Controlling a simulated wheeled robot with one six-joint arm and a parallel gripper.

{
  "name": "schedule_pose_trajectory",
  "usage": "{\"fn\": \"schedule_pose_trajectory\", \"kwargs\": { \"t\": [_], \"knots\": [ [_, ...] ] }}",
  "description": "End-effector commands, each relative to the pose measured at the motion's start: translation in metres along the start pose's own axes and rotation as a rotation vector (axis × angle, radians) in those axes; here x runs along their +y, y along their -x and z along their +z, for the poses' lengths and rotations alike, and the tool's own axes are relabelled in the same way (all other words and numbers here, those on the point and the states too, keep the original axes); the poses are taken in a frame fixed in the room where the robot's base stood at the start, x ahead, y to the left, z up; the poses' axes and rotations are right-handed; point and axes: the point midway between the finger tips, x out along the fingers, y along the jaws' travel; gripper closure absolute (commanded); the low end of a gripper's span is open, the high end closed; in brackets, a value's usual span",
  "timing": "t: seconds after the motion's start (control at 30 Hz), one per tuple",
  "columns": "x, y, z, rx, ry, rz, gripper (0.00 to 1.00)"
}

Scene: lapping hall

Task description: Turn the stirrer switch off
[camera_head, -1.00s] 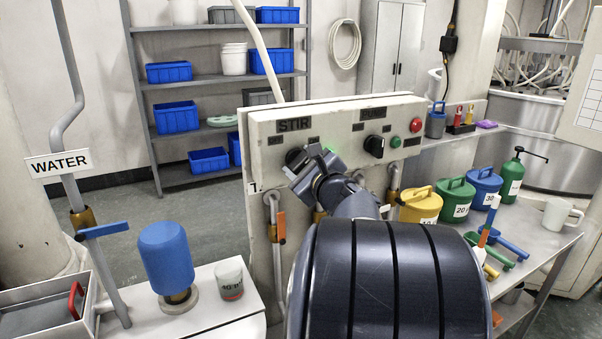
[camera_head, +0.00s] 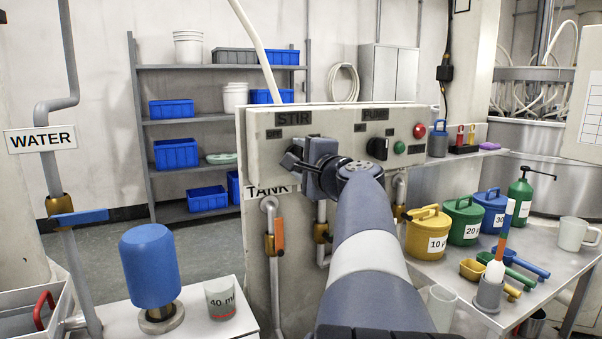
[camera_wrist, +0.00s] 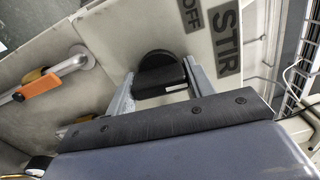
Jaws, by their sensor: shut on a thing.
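The stirrer switch is a black round knob with a raised grip bar (camera_wrist: 160,74), under the STIR label (camera_wrist: 227,38) on the pale control panel (camera_head: 345,128). The OFF mark (camera_wrist: 191,15) shows beside it in the wrist view. My gripper (camera_wrist: 160,82) has one finger on each side of the grip bar and is shut on it. In the head view my gripper (camera_head: 305,168) is at the panel and hides most of the switch; only a dark part (camera_head: 290,160) shows at its left. The lamp near the switch is not visible now.
The black PUMP knob (camera_head: 378,148), a green button (camera_head: 399,148) and a red button (camera_head: 419,131) sit right of my gripper. Pipes with orange-handled valves (camera_head: 278,236) run below the panel. Lidded pots (camera_head: 427,232) stand on the right-hand table.

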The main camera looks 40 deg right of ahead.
Motion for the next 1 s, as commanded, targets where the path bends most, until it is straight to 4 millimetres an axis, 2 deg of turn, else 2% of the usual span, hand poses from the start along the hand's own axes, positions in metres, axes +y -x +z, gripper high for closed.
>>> {"fn": "schedule_pose_trajectory", "kwargs": {
  "t": [0.27, 0.73, 0.77, 1.0],
  "knots": [
    [0.0016, -0.0003, -0.0001, -0.001, 0.078, 0.001, 0.72],
    [0.0006, -0.0003, 0.0001, -0.001, 0.091, 0.002, 0.72],
    [0.0006, -0.0003, 0.0001, -0.001, 0.091, 0.002, 0.47],
    [0.0004, -0.0003, 0.0001, -0.001, 0.090, 0.001, 0.28]
  ]
}}
